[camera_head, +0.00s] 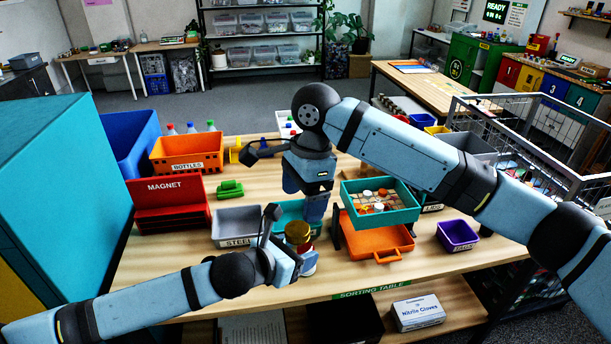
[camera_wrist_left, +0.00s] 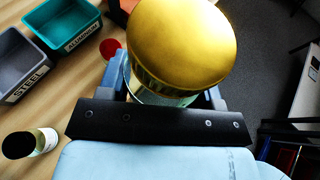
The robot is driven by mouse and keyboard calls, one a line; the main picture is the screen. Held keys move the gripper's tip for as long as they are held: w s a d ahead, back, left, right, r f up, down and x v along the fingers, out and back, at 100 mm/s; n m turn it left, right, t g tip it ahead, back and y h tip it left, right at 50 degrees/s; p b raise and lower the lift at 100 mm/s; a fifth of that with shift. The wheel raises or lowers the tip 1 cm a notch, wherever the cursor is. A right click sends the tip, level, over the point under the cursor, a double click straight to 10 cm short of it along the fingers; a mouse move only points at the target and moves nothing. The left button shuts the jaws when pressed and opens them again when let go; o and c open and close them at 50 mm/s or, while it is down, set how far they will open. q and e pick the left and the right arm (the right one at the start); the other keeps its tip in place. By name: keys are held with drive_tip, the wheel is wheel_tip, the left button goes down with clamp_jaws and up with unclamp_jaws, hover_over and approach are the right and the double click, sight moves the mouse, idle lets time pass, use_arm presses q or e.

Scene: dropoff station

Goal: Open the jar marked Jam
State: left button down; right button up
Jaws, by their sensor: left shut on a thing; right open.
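A second jar with a dark lid (camera_wrist_left: 18,145) and pale label shows in the left wrist view.
A grey STEEL bin (camera_head: 236,226) and a teal ALUMINUM bin (camera_wrist_left: 62,16) stand behind the jar. An orange tray (camera_head: 378,247) sits below a raised teal tray (camera_head: 408,215) at right. A purple bin (camera_head: 457,236) is farther right.

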sight(297, 228)
drive_tip(key=f, duration=0.6)
drive_tip(key=shift+s+a+f, duration=0.15)
drive_tip(key=shift+s+a, duration=0.1)
drive_tip(key=shift+a, duration=0.1)
drive_tip(key=c, duration=1.1)
drive_tip(key=n, duration=0.6)
drive_tip(key=shift+a+n+g+h, duration=0.1)
drive_tip(key=shift+n+g+h, duration=0.2)
drive_tip(key=shift+n+h, duration=0.1)
drive_tip(key=o, duration=1)
